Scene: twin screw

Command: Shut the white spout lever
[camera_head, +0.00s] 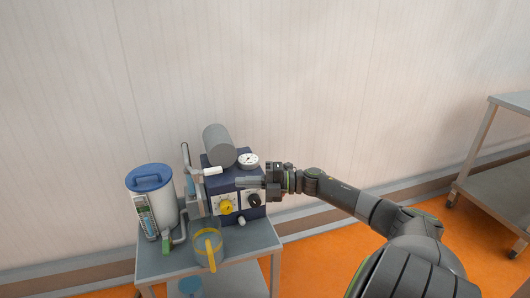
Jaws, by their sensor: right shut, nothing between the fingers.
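The machine (222,186) is a dark blue box with a grey cylinder on top, standing on a small grey table. A white lever (209,171) sticks out sideways at its upper left, beside an upright grey tube; it looks roughly level, and I cannot tell whether it is open or shut. My left gripper is not in view.
The front has a yellow knob (226,207), a black knob (254,200) and a gauge (248,160) above. A jug with a yellow handle (209,252) stands at the table's front edge. A blue-lidded tank (150,181) stands left. A metal shelf (505,180) is far right.

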